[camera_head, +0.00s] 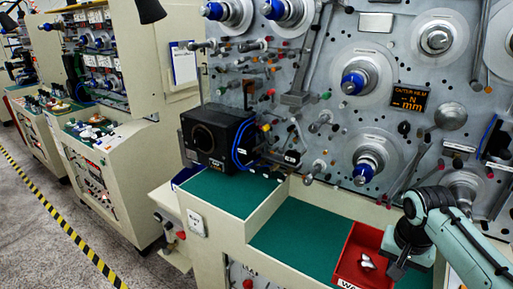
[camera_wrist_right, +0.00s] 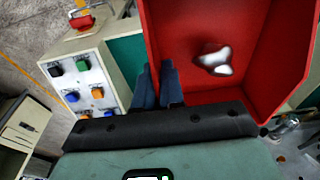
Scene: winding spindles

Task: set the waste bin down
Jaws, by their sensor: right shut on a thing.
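The waste bin (camera_head: 349,268) is a red open box with white lettering on its front, partly cut off by the lower edge of the head view. It also shows in the right wrist view (camera_wrist_right: 185,25). A shiny silvery piece of scrap (camera_wrist_right: 213,60) lies inside it. My right gripper (camera_wrist_right: 160,72) is shut on one side wall of the bin, one finger on each side of it. The bin is over the green counter top (camera_head: 297,239); I cannot tell whether its base touches. My left gripper is not in view.
A black boxy device (camera_head: 215,137) stands on the counter's raised left part. The grey machine panel (camera_head: 330,120) with spindles and rods rises behind the counter. The green surface left of the bin is clear. A button panel (camera_wrist_right: 85,85) is on the cabinet front.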

